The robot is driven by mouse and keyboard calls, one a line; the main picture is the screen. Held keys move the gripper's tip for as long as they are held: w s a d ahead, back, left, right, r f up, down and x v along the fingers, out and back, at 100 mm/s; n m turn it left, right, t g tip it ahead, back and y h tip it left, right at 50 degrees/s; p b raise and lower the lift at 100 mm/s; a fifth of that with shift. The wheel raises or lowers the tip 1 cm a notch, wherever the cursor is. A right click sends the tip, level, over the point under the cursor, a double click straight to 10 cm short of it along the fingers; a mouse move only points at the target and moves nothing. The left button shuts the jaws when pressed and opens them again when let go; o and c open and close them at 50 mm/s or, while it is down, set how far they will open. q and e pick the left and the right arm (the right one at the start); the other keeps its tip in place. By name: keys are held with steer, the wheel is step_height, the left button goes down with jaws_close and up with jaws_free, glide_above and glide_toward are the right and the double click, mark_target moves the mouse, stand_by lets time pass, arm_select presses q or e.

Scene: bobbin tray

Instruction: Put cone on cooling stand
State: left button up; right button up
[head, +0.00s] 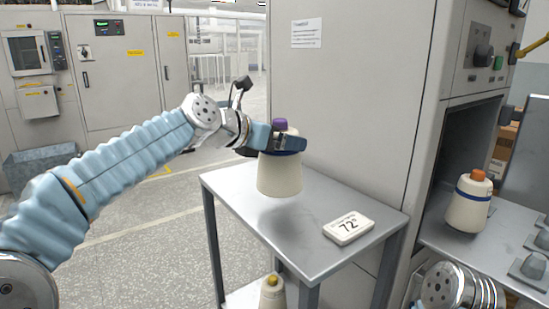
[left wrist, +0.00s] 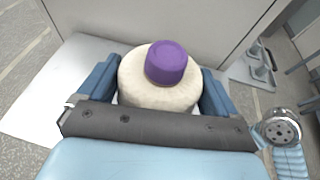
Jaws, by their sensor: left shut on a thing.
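A cream cone with a purple cap (head: 280,175) is upright above the left part of a grey metal stand (head: 320,225). A soft shadow lies below its base, and it appears slightly above the stand's top. My left gripper (head: 284,143) is shut around the cone's upper part. In the left wrist view the blue fingers of my left gripper (left wrist: 158,88) press on both sides of the cone (left wrist: 150,95), with its purple cap (left wrist: 168,62) between them. My right gripper is not in view; only part of my right arm shows at the lower right.
A white display reading 72° (head: 348,228) lies on the stand's right half. A yellow-capped cone (head: 272,293) is on the lower shelf. An orange-capped cone (head: 468,207) with a blue band stands on the right machine's metal shelf (head: 440,235). A cabinet wall (head: 345,120) backs the stand.

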mark_target(274, 157)
arm_select(q)
steer(key=shift+w+a+f, duration=0.1)
steer(key=shift+a+f, duration=0.15)
steer(key=shift+a, duration=0.05)
steer(key=shift+a+f, duration=0.15)
steer(key=shift+f, duration=0.8)
steer(key=shift+a+f, duration=0.15)
steer(key=shift+f, duration=0.8)
steer(key=o, duration=1.4)
steer(key=shift+f, duration=0.1)
steer(key=v, duration=1.2)
steer(key=shift+b, duration=0.45)
steer(key=shift+w, duration=0.1)
